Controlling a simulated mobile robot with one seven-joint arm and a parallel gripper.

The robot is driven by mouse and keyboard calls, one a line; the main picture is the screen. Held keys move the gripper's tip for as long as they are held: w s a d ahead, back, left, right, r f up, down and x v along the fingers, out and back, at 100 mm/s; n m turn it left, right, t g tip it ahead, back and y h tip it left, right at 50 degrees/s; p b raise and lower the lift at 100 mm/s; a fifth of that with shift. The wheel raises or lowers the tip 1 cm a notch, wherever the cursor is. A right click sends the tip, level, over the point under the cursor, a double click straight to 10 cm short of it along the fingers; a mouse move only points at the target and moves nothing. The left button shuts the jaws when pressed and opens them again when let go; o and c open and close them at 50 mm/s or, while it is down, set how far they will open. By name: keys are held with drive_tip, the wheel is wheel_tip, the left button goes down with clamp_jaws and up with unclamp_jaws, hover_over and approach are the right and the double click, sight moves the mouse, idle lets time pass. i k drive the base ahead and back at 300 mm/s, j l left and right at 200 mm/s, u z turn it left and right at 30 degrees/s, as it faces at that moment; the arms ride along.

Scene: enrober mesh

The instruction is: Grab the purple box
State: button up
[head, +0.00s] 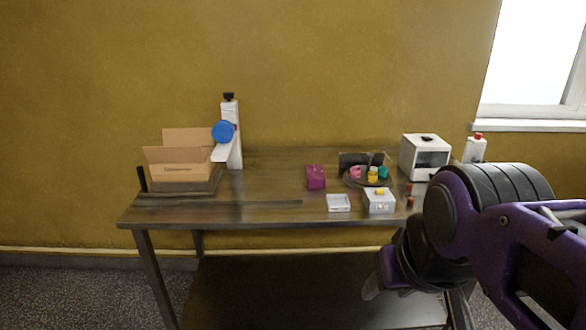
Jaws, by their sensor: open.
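The purple box (316,178) is a small magenta-purple block standing on the dark table, right of the middle. Nothing touches it that I can see. My gripper (372,287) is at the lower right, in front of and below the table's front edge, to the right of the box and well apart from it. Its fingertips look clear and are partly hidden by my purple and black arm. It is open, and no object shows in it.
The table (262,180) also holds an open cardboard box (182,172), a white stand with a blue disc (222,131), a clear tray (339,203), a white box (379,204), a plate of coloured items (352,182) and a white machine (424,157). The table's middle is mostly bare.

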sight(315, 176)
drive_tip(key=i+j+z, duration=0.5)
drive_tip(key=j, duration=0.15)
drive_tip(key=i+j+z, duration=0.1)
drive_tip(key=j+z, duration=0.15)
drive_tip(key=j, duration=0.1)
